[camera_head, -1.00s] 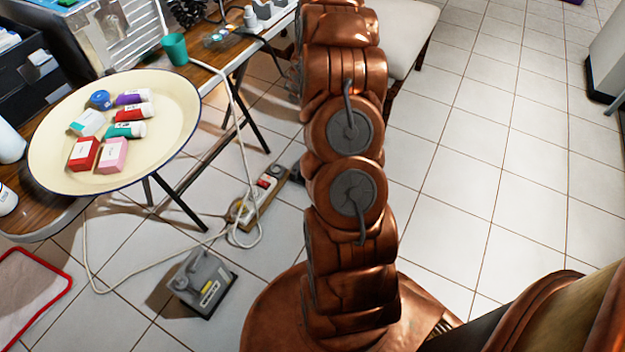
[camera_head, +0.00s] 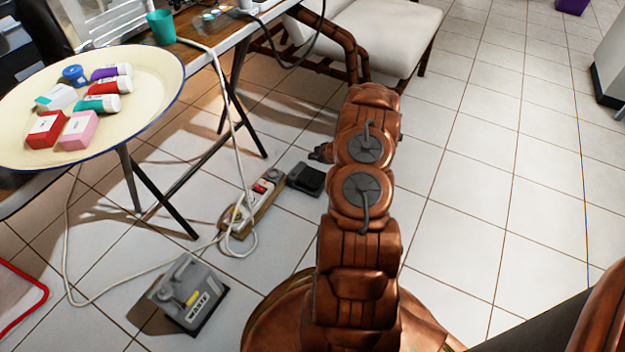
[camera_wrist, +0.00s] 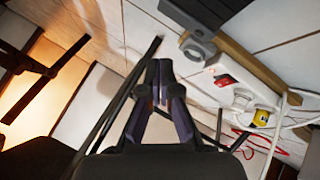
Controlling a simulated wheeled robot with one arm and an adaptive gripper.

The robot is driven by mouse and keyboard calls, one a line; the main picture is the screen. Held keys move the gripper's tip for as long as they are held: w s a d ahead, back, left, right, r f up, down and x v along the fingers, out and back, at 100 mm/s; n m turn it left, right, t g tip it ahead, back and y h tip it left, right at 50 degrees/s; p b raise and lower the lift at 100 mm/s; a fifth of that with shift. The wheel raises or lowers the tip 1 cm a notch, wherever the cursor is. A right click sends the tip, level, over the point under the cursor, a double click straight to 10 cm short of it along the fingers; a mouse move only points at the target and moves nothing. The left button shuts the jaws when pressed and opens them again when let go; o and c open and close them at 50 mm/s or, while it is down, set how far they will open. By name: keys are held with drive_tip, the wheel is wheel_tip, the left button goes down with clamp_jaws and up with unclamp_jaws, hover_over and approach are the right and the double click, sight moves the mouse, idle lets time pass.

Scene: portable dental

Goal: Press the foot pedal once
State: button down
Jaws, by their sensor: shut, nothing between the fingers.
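The foot pedal appears to be the small dark grey box (camera_head: 306,179) on the tiled floor, just right of the power strip's far end. In the wrist view the grey pedal (camera_wrist: 203,18) is at the top, right of centre, partly cut off by the edge. My gripper (camera_wrist: 160,77) is shut and empty, with its tips pointing up the picture, left of and below the pedal in that view. It looks apart from the pedal; the exact gap cannot be told. In the head view my arm hides most of the gripper.
A power strip on a wooden board (camera_head: 251,207) lies beside the pedal, with a white cable (camera_head: 240,150) looping around it. A table with a round tray (camera_head: 150,105) is at left. A padded white seat (camera_head: 390,35) is behind.

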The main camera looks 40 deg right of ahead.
drive_tip(key=shift+f, duration=0.1)
drive_tip(key=b, duration=0.4)
hover_over(311, 175)
drive_tip(key=s, duration=0.2)
wheel_tip(311, 175, down, 6)
drive_tip(key=shift+w+a+r, duration=0.1)
drive_tip(key=shift+w+r, duration=0.05)
drive_tip(key=shift+f, duration=1.45)
drive_tip(key=shift+f+p, duration=0.5)
drive_tip(key=shift+f, duration=0.75)
idle(1.1)
drive_tip(key=shift+r, duration=0.15)
drive_tip(key=shift+r+p, duration=0.8)
drive_tip(key=shift+r, duration=0.3)
drive_tip(key=shift+r+p, duration=1.6)
drive_tip(key=shift+r, duration=0.9)
